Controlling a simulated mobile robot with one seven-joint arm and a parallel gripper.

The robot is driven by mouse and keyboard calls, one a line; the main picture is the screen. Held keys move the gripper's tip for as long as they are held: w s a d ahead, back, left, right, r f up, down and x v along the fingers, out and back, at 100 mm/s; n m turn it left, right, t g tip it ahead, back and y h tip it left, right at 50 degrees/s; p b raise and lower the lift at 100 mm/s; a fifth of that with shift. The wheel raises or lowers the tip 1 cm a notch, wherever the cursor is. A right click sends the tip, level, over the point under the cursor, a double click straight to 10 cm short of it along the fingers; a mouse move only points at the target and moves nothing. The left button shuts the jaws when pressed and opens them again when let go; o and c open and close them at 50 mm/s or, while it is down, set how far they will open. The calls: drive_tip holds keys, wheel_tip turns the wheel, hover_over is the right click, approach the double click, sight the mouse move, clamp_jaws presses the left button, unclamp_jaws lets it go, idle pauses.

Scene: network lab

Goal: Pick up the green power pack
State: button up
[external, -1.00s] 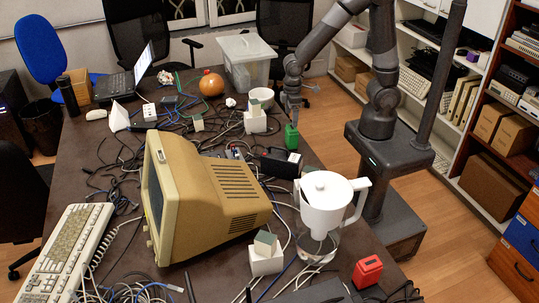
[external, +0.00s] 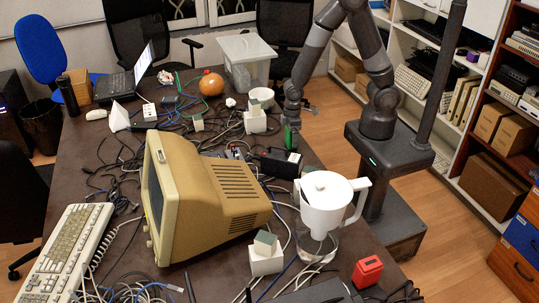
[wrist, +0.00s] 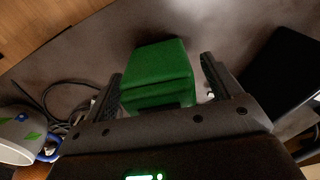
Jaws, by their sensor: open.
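The green power pack (external: 289,137) stands near the table's right edge in the external view, partly hidden by my gripper (external: 291,124). In the wrist view the green power pack (wrist: 157,75) sits between the two fingers of my gripper (wrist: 160,85). The fingers are open, one on each side of the pack. A dark gap shows between the pack and the right finger; the left finger is close to the pack's side. I cannot tell whether it touches.
A black box (external: 281,163) lies just in front of the pack. A white pitcher (external: 327,205) and an old beige monitor (external: 205,195) stand nearer the camera.

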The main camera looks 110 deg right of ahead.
drive_tip(key=shift+f, duration=0.5)
drive_tip(key=shift+c, duration=0.3)
drive_tip(key=c, duration=1.3)
drive_tip(key=shift+r, duration=0.1)
